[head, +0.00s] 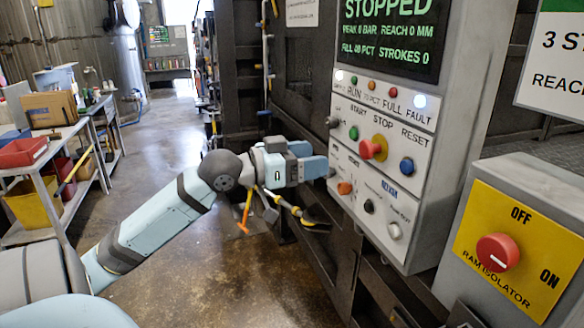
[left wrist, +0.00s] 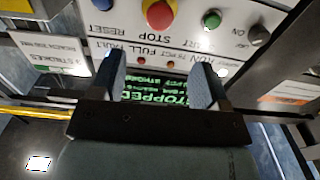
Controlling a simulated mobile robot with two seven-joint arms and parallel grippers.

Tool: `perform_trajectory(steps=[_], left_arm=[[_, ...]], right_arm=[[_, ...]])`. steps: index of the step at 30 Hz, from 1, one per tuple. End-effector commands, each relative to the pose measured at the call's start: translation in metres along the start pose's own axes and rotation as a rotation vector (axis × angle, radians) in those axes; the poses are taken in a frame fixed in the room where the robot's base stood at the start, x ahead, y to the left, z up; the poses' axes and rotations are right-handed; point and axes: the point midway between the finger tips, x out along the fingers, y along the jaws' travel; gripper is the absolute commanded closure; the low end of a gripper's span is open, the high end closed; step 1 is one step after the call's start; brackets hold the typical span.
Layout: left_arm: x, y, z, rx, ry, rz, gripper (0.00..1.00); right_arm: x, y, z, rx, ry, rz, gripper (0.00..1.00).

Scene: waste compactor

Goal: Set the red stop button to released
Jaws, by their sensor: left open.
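The red stop button (head: 369,149) sits on a yellow collar on the grey control panel (head: 425,165), between a green button and a blue reset button. My right gripper is not in view.
The display (head: 388,35) above reads STOPPED. A fault lamp glows white. Other knobs surround the stop button. A yellow isolator box (head: 520,250) with a red knob stands at the right. A shelf with bins is at the far left; floor between is open.

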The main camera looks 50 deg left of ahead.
Motion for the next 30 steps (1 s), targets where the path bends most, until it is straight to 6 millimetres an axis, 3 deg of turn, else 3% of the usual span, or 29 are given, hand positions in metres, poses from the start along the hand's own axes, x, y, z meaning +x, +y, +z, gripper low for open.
perform_trajectory(steps=[9, 30], left_arm=[[-0.032, 0.000, 0.001, 0.001, -0.001, 0.000, 0.31], [-0.035, 0.000, 0.001, 0.000, -0.001, -0.001, 0.31]], right_arm=[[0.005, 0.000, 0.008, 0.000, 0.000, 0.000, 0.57], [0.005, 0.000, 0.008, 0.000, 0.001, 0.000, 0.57]])
